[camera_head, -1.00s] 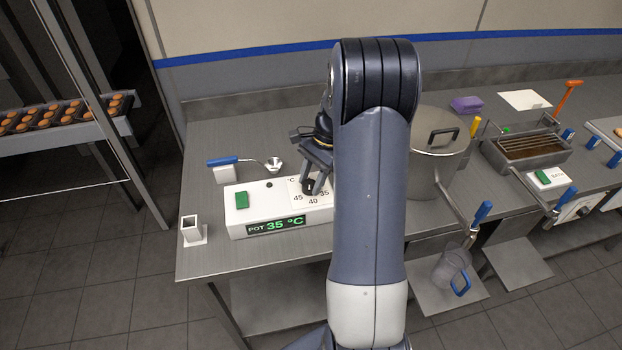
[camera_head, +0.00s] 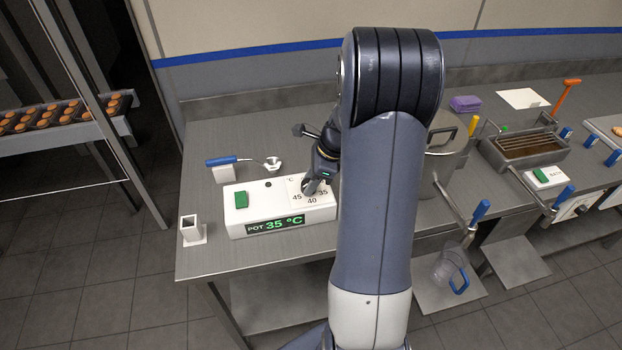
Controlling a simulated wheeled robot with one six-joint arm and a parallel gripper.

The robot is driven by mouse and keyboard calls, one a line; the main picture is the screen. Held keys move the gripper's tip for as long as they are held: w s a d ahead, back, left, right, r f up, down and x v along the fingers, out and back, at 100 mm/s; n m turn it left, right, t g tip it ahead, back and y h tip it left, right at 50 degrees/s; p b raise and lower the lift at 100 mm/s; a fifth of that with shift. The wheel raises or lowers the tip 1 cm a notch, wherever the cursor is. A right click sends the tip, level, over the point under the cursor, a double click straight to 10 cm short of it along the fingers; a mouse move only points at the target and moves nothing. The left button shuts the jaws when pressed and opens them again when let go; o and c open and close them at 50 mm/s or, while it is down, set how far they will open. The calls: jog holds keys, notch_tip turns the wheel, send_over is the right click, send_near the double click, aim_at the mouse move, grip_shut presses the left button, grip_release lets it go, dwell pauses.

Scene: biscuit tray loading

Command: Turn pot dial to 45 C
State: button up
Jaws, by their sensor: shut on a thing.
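The white pot control box (camera_head: 238,216) stands on the steel counter at the middle left. Its display (camera_head: 276,225) reads "POT 35 °C" in green. The dial plate (camera_head: 294,187) on its right part shows the marks 45, 40 and 35. My gripper (camera_head: 311,188) reaches down over this plate and is shut on the dial, which it mostly hides. I cannot make out the dial's pointer. A green button (camera_head: 241,199) sits on the left of the box.
The lidded steel pot (camera_head: 445,165) stands right of my arm, partly hidden by it. A blue-handled ladle (camera_head: 233,160) lies behind the box. A small square holder (camera_head: 192,230) stands left of it. A dipping bath (camera_head: 524,148) is at the right.

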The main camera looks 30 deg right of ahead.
dwell(0.4)
jog(key=o, duration=1)
jog(key=b+v, duration=0.1)
jog(key=v, duration=0.9)
jog(key=shift+r, duration=0.4)
jog(key=shift+s+f, duration=0.1)
jog(key=shift+f, duration=0.05)
jog(key=p+x, duration=0.1)
jog(key=x, duration=0.9)
jog(key=shift+f, duration=0.35)
